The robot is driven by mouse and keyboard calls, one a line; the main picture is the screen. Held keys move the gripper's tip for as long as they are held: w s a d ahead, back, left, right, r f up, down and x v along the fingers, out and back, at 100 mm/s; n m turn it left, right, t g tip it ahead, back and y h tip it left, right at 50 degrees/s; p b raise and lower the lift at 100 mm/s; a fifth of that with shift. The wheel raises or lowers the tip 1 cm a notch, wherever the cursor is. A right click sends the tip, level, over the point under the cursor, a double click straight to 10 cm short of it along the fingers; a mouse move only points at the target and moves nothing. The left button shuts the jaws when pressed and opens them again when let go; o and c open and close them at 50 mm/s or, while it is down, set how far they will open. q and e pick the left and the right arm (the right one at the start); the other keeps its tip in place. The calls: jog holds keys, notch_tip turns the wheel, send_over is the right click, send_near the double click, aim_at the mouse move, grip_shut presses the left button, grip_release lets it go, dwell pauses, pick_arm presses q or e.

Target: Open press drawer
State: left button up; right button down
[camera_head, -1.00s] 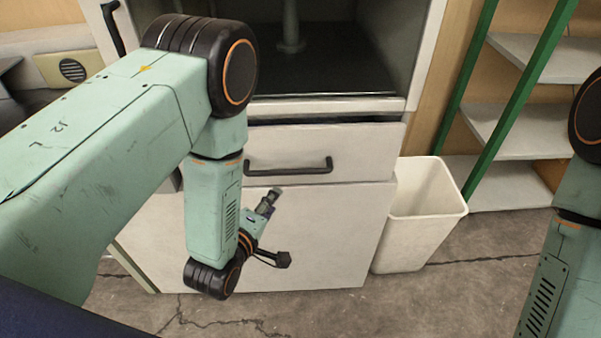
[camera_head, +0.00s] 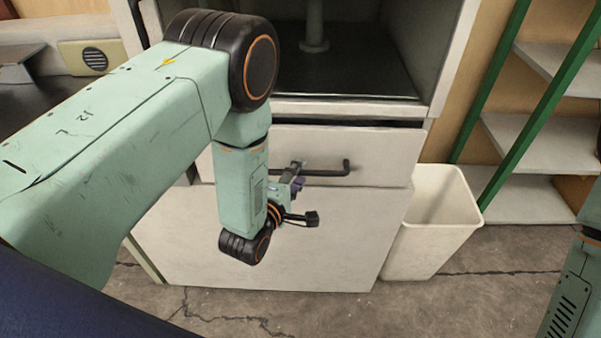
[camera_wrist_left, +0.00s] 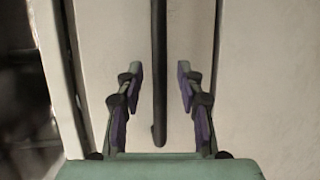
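The press drawer (camera_head: 385,155) is a white front in the cabinet below the press opening, with a dark gap along its top edge. Its black bar handle (camera_head: 330,172) runs across the front. My left gripper (camera_head: 297,175) is at the left part of the handle in the head view, partly hidden by my arm. In the left wrist view my left gripper (camera_wrist_left: 160,90) is open, its purple-padded fingers on either side of the handle (camera_wrist_left: 159,60), with gaps to both. My right gripper is out of view; only part of my right arm shows.
A white bin (camera_head: 435,225) stands on the floor right of the cabinet. A green-framed shelf (camera_head: 545,140) is behind it. A larger white panel (camera_head: 330,240) lies below the drawer. The cracked floor (camera_head: 470,300) in front is clear.

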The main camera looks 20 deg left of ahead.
pick_arm(q)
jog(key=shift+w+d, duration=0.55)
jog(key=shift+w, duration=0.15)
jog(key=shift+a+f, duration=0.15)
jog(key=shift+a, duration=0.2)
jog(key=shift+c, duration=0.3)
jog(key=shift+d, duration=0.25)
jog(key=c, duration=0.4)
jog(key=shift+a, duration=0.15)
grip_shut()
